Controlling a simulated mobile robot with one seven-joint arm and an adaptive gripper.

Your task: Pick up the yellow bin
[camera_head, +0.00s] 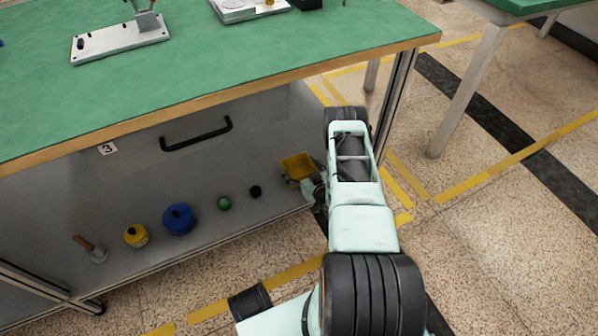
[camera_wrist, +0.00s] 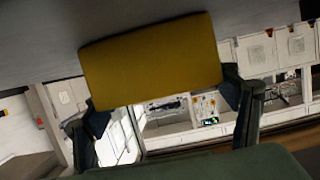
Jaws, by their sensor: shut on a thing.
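The yellow bin (camera_head: 297,166) shows in the head view at the right end of the lower shelf, under the green tabletop. My gripper (camera_head: 312,186) is at the bin, partly hidden by my wrist. In the wrist view the yellow bin (camera_wrist: 152,62) fills the upper middle as a flat yellow face, tilted slightly. The fingers of my gripper (camera_wrist: 165,108) are on its left and right sides, shut on it. I cannot tell whether the bin still touches the shelf.
Left of the bin on the shelf (camera_head: 200,240) stand a black item (camera_head: 255,191), a green item (camera_head: 224,203), a blue container (camera_head: 178,219), a yellow container (camera_head: 136,236) and a wooden-handled tool (camera_head: 90,248). The green tabletop (camera_head: 200,70) overhangs them. A table leg (camera_head: 398,100) stands close to my arm.

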